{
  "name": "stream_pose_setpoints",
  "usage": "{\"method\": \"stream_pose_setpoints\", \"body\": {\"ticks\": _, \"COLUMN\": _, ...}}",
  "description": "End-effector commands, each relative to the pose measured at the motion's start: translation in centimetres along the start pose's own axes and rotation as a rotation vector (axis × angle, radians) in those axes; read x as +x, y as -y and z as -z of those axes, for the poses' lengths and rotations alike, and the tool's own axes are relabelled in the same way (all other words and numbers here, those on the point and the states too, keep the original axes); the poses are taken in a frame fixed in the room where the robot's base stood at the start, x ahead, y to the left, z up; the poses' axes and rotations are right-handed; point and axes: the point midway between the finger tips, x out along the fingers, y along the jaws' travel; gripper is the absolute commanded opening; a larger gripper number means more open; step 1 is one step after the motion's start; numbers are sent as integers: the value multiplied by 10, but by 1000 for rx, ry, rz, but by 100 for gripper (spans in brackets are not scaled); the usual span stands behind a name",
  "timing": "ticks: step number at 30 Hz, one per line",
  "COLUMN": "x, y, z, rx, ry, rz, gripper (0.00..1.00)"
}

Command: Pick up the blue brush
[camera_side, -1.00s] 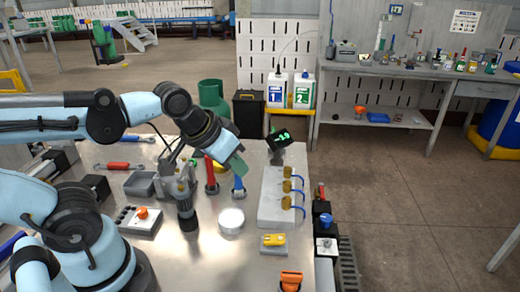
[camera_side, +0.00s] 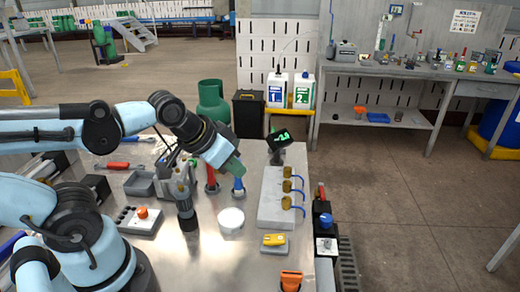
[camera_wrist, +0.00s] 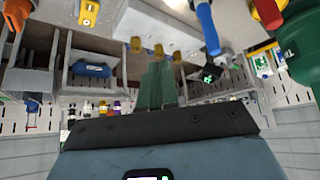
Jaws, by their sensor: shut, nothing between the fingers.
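A blue-handled tool, likely the blue brush (camera_side: 239,184), stands upright on the metal table just below my gripper (camera_side: 236,169) in the side view. It also shows at the upper right in the wrist view (camera_wrist: 207,28), to the right of my gripper fingers (camera_wrist: 158,82). My gripper's green fingers are together, with nothing between them. In the side view the fingertips overlap the top of the blue handle, so I cannot tell whether they touch it. In the wrist view the fingers are apart from it. Its lower end is hard to make out.
A red-handled tool (camera_side: 211,184) stands left of the blue one. A white round container (camera_side: 231,219) is in front. A grey block (camera_side: 271,207) with brass pieces and blue curved handles is right. A display (camera_side: 279,139) and green vessel (camera_side: 212,104) are behind.

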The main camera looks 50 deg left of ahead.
Motion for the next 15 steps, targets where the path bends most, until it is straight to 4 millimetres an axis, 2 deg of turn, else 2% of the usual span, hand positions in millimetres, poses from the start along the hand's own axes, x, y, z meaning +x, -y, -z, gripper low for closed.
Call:
{"method": "stream_pose_setpoints", "body": {"ticks": 8, "x": 0, "y": 0, "z": 0, "rx": 0, "ry": 0, "rz": 0, "gripper": 0}}
{"method": "stream_pose_setpoints", "body": {"ticks": 11, "x": 0, "y": 0, "z": 0, "rx": 0, "ry": 0, "rz": 0, "gripper": 12}}
{"method": "stream_pose_setpoints", "body": {"ticks": 15, "x": 0, "y": 0, "z": 0, "rx": 0, "ry": 0, "rz": 0, "gripper": 34}}
